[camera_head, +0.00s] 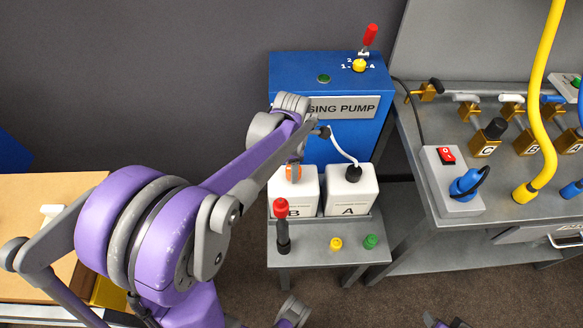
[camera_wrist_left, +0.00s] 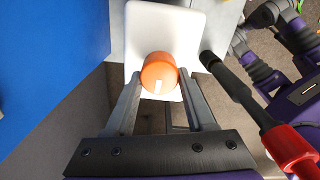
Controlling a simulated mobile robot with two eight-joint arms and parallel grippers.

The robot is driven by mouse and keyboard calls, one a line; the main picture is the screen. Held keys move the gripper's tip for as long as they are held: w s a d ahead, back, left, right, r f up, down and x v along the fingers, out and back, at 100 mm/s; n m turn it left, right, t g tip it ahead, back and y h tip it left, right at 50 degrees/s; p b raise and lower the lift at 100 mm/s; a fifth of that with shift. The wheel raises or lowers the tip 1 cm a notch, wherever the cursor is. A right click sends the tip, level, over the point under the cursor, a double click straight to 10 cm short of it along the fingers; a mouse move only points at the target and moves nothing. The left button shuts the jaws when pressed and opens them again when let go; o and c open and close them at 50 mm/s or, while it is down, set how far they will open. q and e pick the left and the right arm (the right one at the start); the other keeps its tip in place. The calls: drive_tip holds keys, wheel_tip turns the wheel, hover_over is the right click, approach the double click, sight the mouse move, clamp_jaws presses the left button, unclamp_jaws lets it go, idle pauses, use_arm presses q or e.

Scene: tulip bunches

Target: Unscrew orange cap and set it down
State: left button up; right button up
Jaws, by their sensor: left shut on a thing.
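The orange cap (camera_head: 293,171) sits on top of the white container B (camera_head: 283,203) in front of the blue pump. In the left wrist view the orange cap (camera_wrist_left: 159,73) lies between the fingertips, over the white container top (camera_wrist_left: 187,30). My left gripper (camera_head: 294,166) is shut on the cap from above; its two fingers also show on either side of the cap in the left wrist view (camera_wrist_left: 160,82). The arm hides part of the cap in the head view. Whether the cap is loose on its neck cannot be told.
White container A (camera_head: 352,193), with a black cap and hose, stands right beside B. A red-and-black upright tool (camera_head: 282,222) stands close in front of B. Yellow (camera_head: 336,243) and green (camera_head: 371,241) caps sit on the grey stand (camera_head: 310,256). The blue pump (camera_head: 300,70) rises behind.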

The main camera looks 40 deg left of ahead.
use_arm(q)
drive_tip(key=shift+r, duration=0.5)
drive_tip(key=shift+r+p, duration=0.15)
drive_tip(key=shift+p, duration=0.25)
drive_tip(key=shift+r+p, duration=1.3)
drive_tip(key=shift+r, duration=0.55)
drive_tip(key=shift+f, duration=0.1)
